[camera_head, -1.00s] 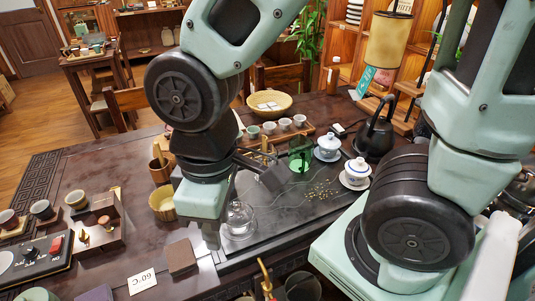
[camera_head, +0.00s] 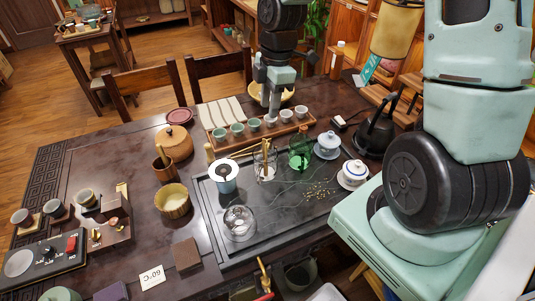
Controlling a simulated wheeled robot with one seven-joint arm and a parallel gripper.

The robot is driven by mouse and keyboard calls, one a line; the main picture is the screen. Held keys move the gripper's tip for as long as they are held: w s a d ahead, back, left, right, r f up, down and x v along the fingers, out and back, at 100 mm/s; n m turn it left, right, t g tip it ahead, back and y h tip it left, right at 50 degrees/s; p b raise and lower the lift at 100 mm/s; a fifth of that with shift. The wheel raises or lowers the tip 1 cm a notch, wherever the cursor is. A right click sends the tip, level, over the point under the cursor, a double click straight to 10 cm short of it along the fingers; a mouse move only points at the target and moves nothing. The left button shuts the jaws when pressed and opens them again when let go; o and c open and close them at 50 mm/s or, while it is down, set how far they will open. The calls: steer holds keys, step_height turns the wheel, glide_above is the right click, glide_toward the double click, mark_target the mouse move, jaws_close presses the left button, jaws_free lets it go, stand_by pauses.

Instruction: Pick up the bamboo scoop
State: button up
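I cannot pick out the bamboo scoop with certainty. A thin wooden piece stands in a brown wooden cup (camera_head: 163,170) at the left of the dark tea tray (camera_head: 213,222). Slim tan tools (camera_head: 265,147) stand upright in a clear holder near the tray's back edge.
Small cups (camera_head: 254,124) stand on a wooden tray by my gripper. A green glass (camera_head: 300,152), lidded white bowls (camera_head: 354,172) and a black kettle (camera_head: 375,130) are at the right. A lidded brown pot (camera_head: 174,142) and a bamboo bowl (camera_head: 173,200) stand left. The left tabletop has free room.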

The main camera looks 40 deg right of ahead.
mark_target(266, 141)
steer(key=f, duration=0.6)
steer(key=a+f, duration=0.1)
steer(key=f, duration=0.2)
steer(key=shift+a+f, duration=0.1)
steer(key=shift+f, duration=0.1)
steer(key=shift+a+f+p, duration=0.2)
steer(key=shift+f+p, duration=0.7)
steer(key=shift+f, duration=1.7)
jaws_close()
